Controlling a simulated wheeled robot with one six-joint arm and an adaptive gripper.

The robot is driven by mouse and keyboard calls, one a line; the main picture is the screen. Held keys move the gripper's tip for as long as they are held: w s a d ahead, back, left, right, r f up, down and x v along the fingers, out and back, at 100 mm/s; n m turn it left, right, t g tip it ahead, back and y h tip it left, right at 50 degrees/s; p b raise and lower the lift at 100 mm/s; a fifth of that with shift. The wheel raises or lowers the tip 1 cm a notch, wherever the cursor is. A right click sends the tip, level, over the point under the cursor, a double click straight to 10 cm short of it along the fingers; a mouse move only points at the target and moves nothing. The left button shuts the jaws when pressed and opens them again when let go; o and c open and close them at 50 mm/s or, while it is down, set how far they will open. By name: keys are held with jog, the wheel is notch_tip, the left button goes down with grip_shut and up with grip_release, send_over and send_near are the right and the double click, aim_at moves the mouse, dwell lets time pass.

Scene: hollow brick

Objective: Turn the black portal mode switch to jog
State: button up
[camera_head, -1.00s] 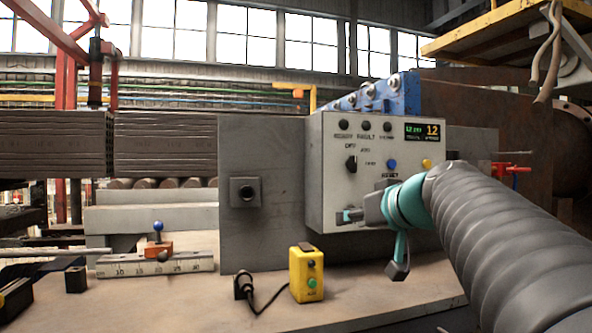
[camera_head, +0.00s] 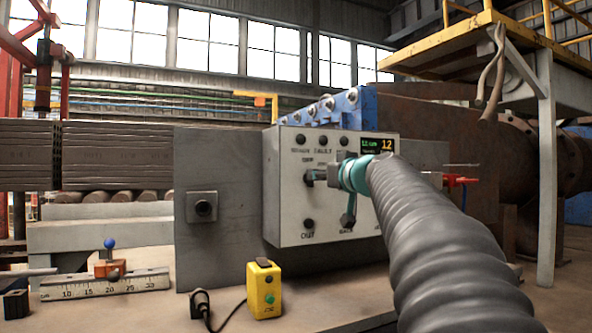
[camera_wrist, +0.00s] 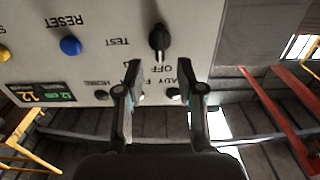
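The black mode switch (camera_wrist: 160,38) is on the light grey control panel (camera_wrist: 105,15), seen upside down in the wrist view. Its white mark points toward the word OFF. The JOG label is largely hidden by a finger; TEST is readable beside the switch. My gripper (camera_wrist: 157,72) is open and empty, its two fingers apart, with the switch beyond the gap between the tips. In the head view my gripper (camera_head: 326,175) is in front of the panel (camera_head: 285,215) at switch height and partly covers the switch area.
A blue RESET button (camera_wrist: 70,46), a yellow button (camera_wrist: 4,53) and a display (camera_wrist: 42,94) share the panel. Dark indicators line the panel's edge. A yellow pendant box (camera_head: 264,289) with a cable stands on the bench below. A red-handled fitting (camera_head: 457,181) is right of the panel.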

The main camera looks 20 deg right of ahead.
jog(key=shift+w+a+p, duration=0.1)
jog(key=shift+w+p, duration=0.35)
jog(key=shift+w, duration=1.5)
grip_shut()
